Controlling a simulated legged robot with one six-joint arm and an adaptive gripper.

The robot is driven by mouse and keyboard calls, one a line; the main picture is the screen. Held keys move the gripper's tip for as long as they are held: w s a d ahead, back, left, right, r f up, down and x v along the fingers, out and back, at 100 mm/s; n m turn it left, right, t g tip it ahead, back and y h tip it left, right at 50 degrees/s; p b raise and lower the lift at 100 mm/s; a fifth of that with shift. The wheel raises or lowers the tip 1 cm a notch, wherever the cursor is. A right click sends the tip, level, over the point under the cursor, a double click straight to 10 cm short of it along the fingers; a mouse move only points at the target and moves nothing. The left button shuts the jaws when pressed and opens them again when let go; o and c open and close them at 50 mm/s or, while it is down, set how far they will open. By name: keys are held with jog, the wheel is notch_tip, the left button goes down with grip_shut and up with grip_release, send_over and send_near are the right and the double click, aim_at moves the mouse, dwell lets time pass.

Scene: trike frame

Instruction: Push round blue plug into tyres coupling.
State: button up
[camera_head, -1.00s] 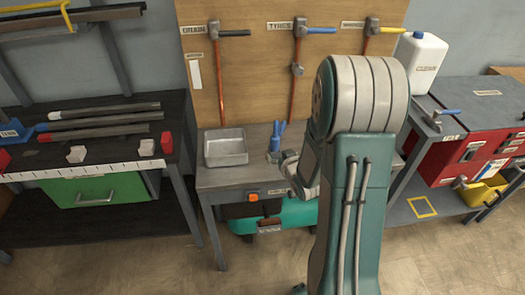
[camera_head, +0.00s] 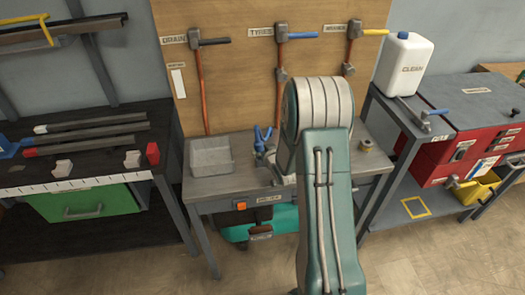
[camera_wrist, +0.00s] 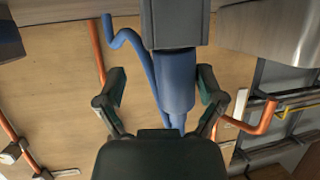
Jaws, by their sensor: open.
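The round blue plug (camera_wrist: 174,85) hangs between the fingers of my gripper (camera_wrist: 162,76) in the wrist view, which looks upside down. The fingers are open, one on each side, with gaps to the blue body. The plug's other end meets a grey block (camera_wrist: 174,22). In the head view the blue plug (camera_head: 262,138) stands upright on the bench, just left of my arm; my gripper is mostly hidden there. The tyres coupling (camera_head: 281,74) is a grey fitting on the board, below the TYRES label and the blue-handled valve (camera_head: 297,36).
A metal tray (camera_head: 211,171) sits on the bench (camera_head: 228,186) left of the plug. Similar valves and pipes flank the tyres line. A brass-coloured round piece (camera_head: 367,146) lies to the right. A white jug (camera_head: 404,63) stands on the right-hand bench.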

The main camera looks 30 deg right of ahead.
aim_at(260, 141)
jog(key=shift+a+r, duration=0.1)
jog(key=shift+a, duration=0.35)
jog(key=c, duration=1)
jog(key=shift+a, duration=0.3)
grip_shut()
jog(key=shift+d, duration=0.35)
jog(key=shift+d+r, duration=0.1)
jog(key=shift+r, duration=0.5)
notch_tip(260, 141, up, 2)
jog(key=shift+s+r, duration=0.15)
jog(key=shift+r, duration=0.1)
jog(key=s+d+r, duration=0.1)
jog(key=s+r, duration=0.8)
jog(key=s, duration=0.4)
jog(key=shift+s+r, duration=0.15)
jog(key=shift+s, duration=0.2)
jog(key=shift+d+r, duration=0.1)
jog(key=shift+d, duration=0.05)
